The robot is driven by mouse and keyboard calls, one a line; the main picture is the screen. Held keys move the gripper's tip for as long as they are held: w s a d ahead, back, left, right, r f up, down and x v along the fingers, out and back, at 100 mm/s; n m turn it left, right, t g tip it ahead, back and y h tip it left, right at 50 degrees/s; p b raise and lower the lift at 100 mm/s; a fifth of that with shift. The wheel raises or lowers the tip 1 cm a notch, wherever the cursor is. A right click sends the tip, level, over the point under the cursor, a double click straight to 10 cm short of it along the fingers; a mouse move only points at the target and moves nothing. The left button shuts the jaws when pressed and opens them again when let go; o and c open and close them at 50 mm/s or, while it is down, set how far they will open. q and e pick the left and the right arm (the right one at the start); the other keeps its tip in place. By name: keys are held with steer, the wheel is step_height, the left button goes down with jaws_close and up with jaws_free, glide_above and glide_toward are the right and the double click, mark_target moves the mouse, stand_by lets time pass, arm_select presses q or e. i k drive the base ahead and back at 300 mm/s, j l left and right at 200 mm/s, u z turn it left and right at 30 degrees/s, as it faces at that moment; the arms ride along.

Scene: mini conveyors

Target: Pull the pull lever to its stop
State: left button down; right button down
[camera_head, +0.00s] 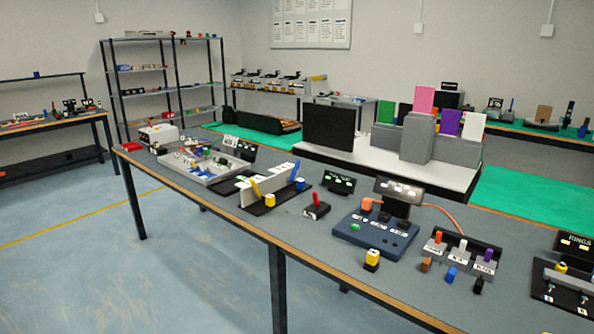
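A small lever with a red handle (316,199) stands on a dark base near the middle of the long grey table (300,247). Its handle looks close to upright with a slight tilt. It is too small to tell if it is the pull lever or where its stop is. A small dark display (338,182) stands just behind it. Neither of my grippers is in view.
Right of the lever is a blue panel (376,236) with an orange part and a green button. A yellow-black block (372,260) lies before it. Left is a black board with yellow and blue parts (258,207). Bare floor (120,260) lies left of the table.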

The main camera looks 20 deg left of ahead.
mark_target(317, 202)
steer(key=i+j, duration=0.2)
steer(key=j, duration=0.2)
steer(key=i+j, duration=0.25)
steer(key=j, duration=0.15)
steer(key=i+j, duration=0.2)
steer(key=j, duration=0.25)
steer(key=i+j, duration=0.2)
steer(key=j, duration=0.2)
steer(key=i+j, duration=0.2)
steer(key=j, duration=0.2)
steer(key=i+j, duration=0.25)
steer(key=j, duration=0.15)
steer(key=i+j, duration=0.2)
steer(key=j, duration=0.2)
